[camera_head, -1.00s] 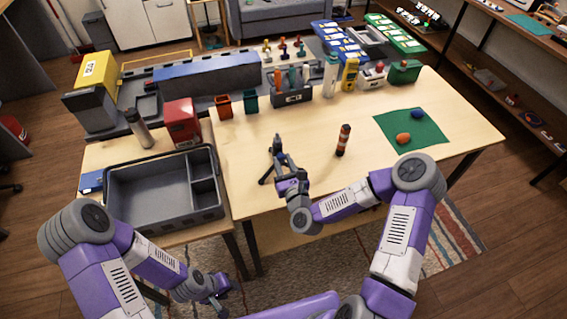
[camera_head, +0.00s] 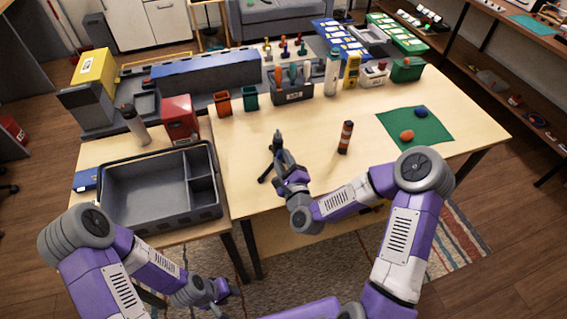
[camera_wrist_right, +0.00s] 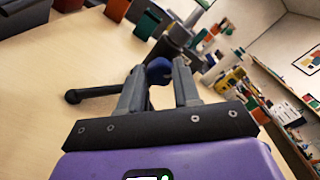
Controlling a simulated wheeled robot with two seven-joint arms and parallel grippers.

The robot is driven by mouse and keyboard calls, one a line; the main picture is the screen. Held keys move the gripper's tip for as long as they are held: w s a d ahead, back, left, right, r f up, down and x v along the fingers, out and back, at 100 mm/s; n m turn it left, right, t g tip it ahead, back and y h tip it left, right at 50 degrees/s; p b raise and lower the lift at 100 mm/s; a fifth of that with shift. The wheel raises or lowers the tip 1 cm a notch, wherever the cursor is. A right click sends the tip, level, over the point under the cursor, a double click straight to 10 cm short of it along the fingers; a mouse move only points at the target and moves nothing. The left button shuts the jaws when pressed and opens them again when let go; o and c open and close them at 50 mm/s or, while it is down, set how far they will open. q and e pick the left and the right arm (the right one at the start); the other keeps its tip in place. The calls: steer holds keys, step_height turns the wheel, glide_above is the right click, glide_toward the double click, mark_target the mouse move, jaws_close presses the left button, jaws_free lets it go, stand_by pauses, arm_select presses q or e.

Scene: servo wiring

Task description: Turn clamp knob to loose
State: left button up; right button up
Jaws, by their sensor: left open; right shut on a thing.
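The dark clamp stand (camera_head: 277,143) stands on the wooden table near its front edge, with a leg spread to the left. My right gripper (camera_head: 282,162) is at the stand. In the right wrist view a round dark blue knob (camera_wrist_right: 159,69) sits between the two fingers of my right gripper (camera_wrist_right: 158,85), which are shut on it. A black leg or bar (camera_wrist_right: 92,94) of the stand reaches left past the fingers. The knob's turn angle cannot be read. My left gripper (camera_head: 222,290) is open and empty, low in front of the tables.
A striped orange-and-black cylinder (camera_head: 345,137) stands right of the clamp. A grey tray (camera_head: 150,222) is on the left table. A green mat (camera_head: 428,139) holds an orange and a blue object. Bins and a tool holder (camera_head: 292,95) line the back.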

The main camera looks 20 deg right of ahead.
steer(key=n+b, duration=0.2)
steer(key=n, duration=0.1)
steer(key=shift+f+n, duration=0.15)
steer(key=shift+n, duration=0.25)
steer(key=n+b, duration=0.3)
steer(key=n, duration=0.1)
steer(key=shift+n+b, duration=0.3)
steer(key=o, duration=1.1)
steer(key=shift+s, duration=0.1)
